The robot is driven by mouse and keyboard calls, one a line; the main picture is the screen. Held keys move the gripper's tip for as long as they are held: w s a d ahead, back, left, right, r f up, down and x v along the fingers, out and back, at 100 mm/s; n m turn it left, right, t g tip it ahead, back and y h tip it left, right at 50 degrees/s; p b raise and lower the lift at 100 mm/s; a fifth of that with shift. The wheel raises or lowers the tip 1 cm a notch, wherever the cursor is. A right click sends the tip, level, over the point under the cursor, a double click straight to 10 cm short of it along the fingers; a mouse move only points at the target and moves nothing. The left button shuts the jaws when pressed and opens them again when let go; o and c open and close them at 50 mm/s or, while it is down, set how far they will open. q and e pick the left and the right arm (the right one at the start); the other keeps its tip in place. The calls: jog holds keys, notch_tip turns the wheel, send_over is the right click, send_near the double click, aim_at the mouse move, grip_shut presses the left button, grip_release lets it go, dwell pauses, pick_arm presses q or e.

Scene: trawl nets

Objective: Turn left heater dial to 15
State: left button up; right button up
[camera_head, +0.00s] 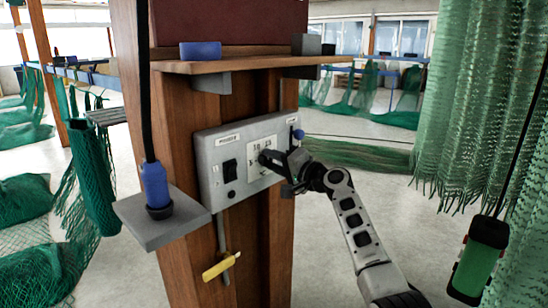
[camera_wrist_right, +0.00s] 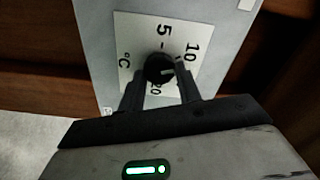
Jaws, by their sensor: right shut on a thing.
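The grey control panel (camera_head: 207,175) is fixed to a wooden post, with a white scale plate (camera_head: 255,145) on its face. The black heater dial (camera_wrist_right: 157,66) sits on the scale plate in the right wrist view, where 5, 10, 20 and °C can be read. A light mark on the dial points to the picture's right, below the 10; its exact setting cannot be told. My right gripper (camera_head: 268,158) reaches the dial from the right, with its two fingers (camera_wrist_right: 160,82) shut on either side of it. The dial is mostly hidden in the head view. My left gripper is out of view.
A black switch (camera_head: 229,173) sits left of the scale on the panel. A wooden shelf (camera_head: 250,63) is above, and a grey ledge with a blue-handled corded tool (camera_head: 155,186) is at left. A yellow handle (camera_head: 220,266) hangs below. Green nets (camera_head: 480,110) hang at right.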

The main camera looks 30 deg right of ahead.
jog(key=shift+m+p, duration=0.45)
jog(key=shift+m, duration=0.55)
jog(key=m+p, duration=0.2)
jog(key=m, duration=0.2)
jog(key=shift+m, duration=0.3)
jog(key=shift+f+m+p, duration=0.15)
jog(key=shift+m+p, duration=0.75)
jog(key=shift+m, duration=0.3)
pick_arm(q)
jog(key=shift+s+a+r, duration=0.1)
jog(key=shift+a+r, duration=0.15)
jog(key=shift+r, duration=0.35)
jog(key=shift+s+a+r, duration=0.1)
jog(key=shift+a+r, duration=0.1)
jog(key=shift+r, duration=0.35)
pick_arm(e)
jog(key=shift+m, duration=0.5)
jog(key=shift+f, duration=0.1)
jog(key=o, duration=1)
jog(key=shift+c, duration=0.2)
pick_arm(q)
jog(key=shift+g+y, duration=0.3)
